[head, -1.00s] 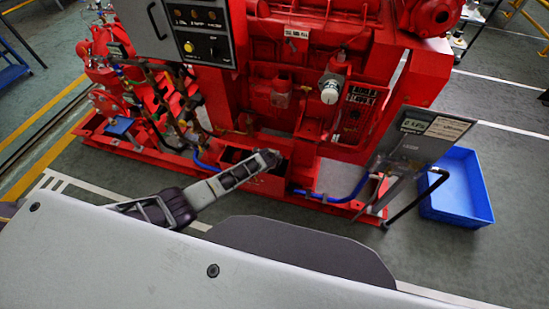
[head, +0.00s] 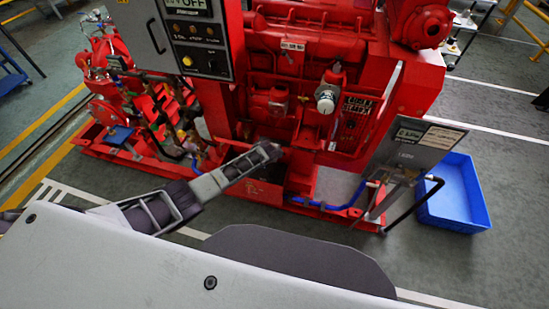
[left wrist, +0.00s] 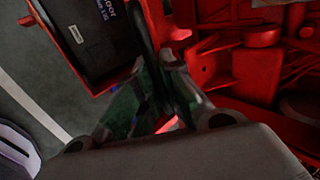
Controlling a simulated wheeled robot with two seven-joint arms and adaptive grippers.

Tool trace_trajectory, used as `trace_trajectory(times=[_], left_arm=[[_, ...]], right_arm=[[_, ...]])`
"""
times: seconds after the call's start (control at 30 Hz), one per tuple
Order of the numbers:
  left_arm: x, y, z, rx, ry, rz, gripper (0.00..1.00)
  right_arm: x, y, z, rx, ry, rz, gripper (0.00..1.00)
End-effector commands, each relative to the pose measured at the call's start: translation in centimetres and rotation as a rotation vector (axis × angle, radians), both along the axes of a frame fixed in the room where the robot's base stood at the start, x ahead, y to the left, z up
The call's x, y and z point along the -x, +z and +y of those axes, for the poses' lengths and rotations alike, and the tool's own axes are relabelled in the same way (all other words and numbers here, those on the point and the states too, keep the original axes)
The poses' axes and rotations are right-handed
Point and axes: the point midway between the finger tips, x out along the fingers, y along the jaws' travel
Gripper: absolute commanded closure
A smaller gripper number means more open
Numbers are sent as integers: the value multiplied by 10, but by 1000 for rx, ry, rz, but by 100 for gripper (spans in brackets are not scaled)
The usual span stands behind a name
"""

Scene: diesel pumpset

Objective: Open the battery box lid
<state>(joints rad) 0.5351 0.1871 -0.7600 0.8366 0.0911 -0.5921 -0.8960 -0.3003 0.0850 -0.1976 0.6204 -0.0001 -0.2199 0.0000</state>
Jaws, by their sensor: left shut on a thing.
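The battery box (head: 262,188) is a red open-topped box low on the front of the red pumpset. In the left wrist view its red wall (left wrist: 104,80) borders a black battery with a white-lettered label (left wrist: 95,30). My left gripper (head: 268,152) reaches in from the left over the box. In the left wrist view its fingers (left wrist: 160,65) are closed on a dark, thin plate, apparently the lid (left wrist: 150,30), seen nearly edge-on beside the battery. The lid's full outline and exact tilt are hidden. My right gripper is out of view.
A control panel (head: 190,35) stands above left of the box. A grey sign plate (head: 410,150) on a stand and a blue bin (head: 455,195) are to the right. Blue hoses (head: 330,205) run low along the red base. Grey floor is clear in front.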

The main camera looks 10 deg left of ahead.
Motion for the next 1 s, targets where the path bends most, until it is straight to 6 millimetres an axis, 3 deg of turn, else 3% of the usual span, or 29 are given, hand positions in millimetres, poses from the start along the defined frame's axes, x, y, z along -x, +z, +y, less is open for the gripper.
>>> trace_trajectory(times=[0.63,1.0], left_arm=[[-63,30,-3,-3,-4,-5,100],[-83,38,-3,-4,-5,-4,100]], right_arm=[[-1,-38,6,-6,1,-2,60],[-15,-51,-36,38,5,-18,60]])
